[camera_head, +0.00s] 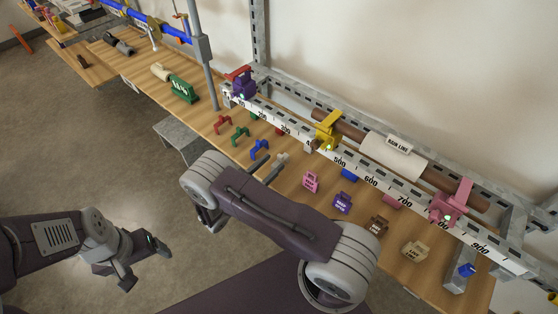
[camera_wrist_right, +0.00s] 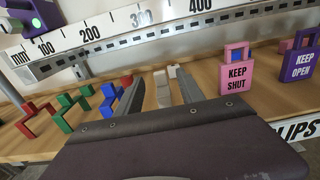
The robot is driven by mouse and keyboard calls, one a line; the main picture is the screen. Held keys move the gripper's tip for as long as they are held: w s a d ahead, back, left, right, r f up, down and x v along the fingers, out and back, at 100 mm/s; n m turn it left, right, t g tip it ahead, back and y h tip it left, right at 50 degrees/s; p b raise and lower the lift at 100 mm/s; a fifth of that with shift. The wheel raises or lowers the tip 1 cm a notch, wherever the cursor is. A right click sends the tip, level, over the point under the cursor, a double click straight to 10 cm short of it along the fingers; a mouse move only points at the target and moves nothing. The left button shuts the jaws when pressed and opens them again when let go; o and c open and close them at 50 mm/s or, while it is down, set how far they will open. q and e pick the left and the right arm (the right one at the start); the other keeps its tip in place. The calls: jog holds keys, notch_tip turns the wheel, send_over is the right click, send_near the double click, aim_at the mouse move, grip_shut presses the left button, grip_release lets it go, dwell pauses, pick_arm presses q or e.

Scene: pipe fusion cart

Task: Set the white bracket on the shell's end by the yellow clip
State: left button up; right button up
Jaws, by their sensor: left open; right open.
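The white bracket (camera_head: 282,158) lies on the wooden bench at the end of a row of coloured brackets. It also shows in the right wrist view (camera_wrist_right: 163,88), in line between my right fingers. My right gripper (camera_head: 268,167) is open and close to it; whether the fingers reach around it I cannot tell. The pale shell (camera_head: 392,158) sits on a brown pipe (camera_head: 352,132) along the ruler rail. The yellow clip (camera_head: 328,131) is on the pipe, left of the shell. My left gripper (camera_head: 143,263) is open and empty, away from the bench over the floor.
Red (camera_head: 222,123), green (camera_head: 240,134) and blue (camera_head: 259,149) brackets stand left of the white one. Pink (camera_head: 311,182), purple (camera_head: 342,202), brown (camera_head: 378,225) and tan (camera_head: 414,250) tagged blocks stand to its right. A pink clip (camera_head: 449,206) is right of the shell.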

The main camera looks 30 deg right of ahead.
aim_at(279, 157)
jog(key=x, duration=0.5)
jog(key=shift+d, duration=0.15)
jog(key=c, duration=0.4)
grip_shut()
notch_tip(279, 157, up, 28)
jog(key=p, duration=0.4)
